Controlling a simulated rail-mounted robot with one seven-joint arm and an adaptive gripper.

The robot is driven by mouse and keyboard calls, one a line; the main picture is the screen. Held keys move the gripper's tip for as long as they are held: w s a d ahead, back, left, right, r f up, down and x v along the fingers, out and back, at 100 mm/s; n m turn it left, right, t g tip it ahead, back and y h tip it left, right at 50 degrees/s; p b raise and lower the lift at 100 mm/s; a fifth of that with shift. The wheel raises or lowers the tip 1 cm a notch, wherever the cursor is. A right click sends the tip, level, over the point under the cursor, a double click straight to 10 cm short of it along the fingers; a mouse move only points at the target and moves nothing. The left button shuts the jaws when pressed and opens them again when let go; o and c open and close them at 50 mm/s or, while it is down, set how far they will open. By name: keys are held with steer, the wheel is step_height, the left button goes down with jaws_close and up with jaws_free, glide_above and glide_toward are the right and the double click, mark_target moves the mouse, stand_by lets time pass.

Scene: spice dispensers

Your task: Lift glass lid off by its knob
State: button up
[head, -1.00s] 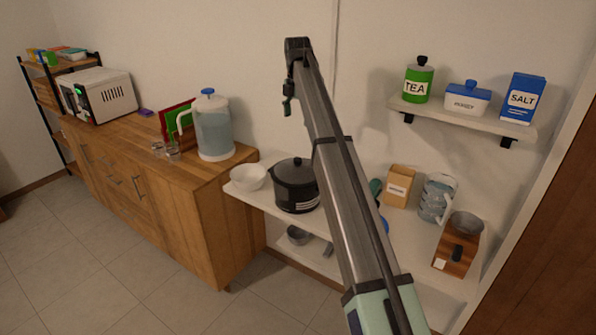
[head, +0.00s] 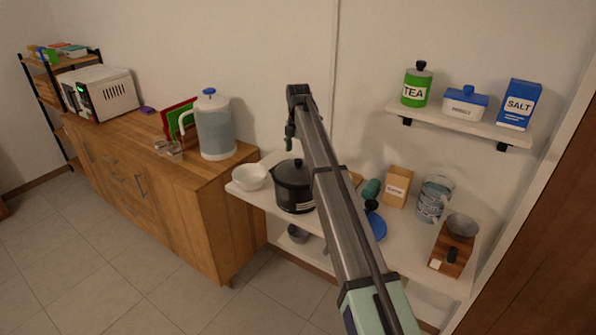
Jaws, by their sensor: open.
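A black pot (head: 292,195) stands on the white lower shelf, covered by a dark lid (head: 290,170) with a small knob (head: 298,162). I cannot tell whether this lid is glass. My gripper (head: 289,146) hangs pointing down just above the pot, a little up and left of the knob in the picture. It is open, looks empty and appears apart from the lid. My arm hides part of the shelf right of the pot.
A white bowl (head: 249,177) stands close left of the pot. Right of my arm are a blue round item with a black knob (head: 375,226), a brown bag (head: 397,187), a water jug (head: 434,198) and a wooden grinder (head: 451,249). A wall shelf (head: 455,124) holds containers.

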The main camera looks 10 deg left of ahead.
mark_target(298, 160)
steer(key=shift+f+p, duration=0.55)
steer(key=shift+f, duration=1.2)
jaws_close()
steer(key=shift+r, duration=0.2)
